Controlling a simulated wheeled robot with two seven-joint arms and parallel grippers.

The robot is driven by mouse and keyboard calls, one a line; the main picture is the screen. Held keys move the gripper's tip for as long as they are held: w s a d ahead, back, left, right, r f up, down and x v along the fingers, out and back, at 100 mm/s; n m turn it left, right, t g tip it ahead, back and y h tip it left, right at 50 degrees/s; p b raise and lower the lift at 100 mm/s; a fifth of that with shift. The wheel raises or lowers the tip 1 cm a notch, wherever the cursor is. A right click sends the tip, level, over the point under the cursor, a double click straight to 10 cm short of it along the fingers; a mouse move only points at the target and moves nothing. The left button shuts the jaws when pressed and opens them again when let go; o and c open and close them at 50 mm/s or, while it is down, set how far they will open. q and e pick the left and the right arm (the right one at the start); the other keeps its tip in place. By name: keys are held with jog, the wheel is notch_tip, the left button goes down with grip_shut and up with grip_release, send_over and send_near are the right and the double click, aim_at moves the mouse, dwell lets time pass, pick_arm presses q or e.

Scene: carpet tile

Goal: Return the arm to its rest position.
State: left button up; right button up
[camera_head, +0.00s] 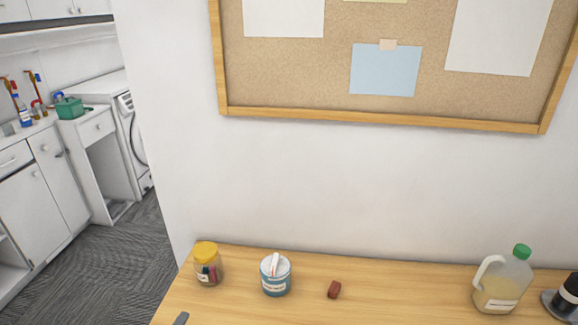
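Neither of my grippers can be made out in the head view. A small grey piece (181,319) shows at the bottom edge, by the left side of the wooden table (230,306). Most of it is cut off, and I cannot tell what it is.
On the table stand a yellow-lidded jar (207,264), a blue-and-white tub (276,276), a small dark red block (334,290), a green-capped jug (503,281) and a dark object (566,297) at the right edge. A corkboard (300,82) hangs behind. Carpet floor (100,265) is clear at left.

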pick_arm(q)
jog(key=s+d+r+n+g, duration=0.25)
jog(key=s+n+g, duration=0.35)
jog(key=n, duration=0.4)
jog(key=s+d+r+n+g, duration=0.2)
jog(key=s+d+n+g, duration=0.15)
jog(key=s+n, duration=0.5)
notch_tip(320, 180, down, 36)
jog(key=s+n+b, duration=0.1)
jog(key=b, duration=0.5)
jog(key=s+a+f+g+b, duration=0.1)
jog(key=s+f+b, duration=0.1)
jog(key=s+f, duration=0.7)
jog(key=s+a+f+g+b, duration=0.1)
jog(key=s+a+f+b, duration=0.1)
jog(key=s+f, duration=0.8)
notch_tip(320, 180, down, 3)
jog(key=shift+s+a+f, duration=0.15)
jog(key=shift+s+a, duration=0.05)
jog(key=shift+a, duration=0.1)
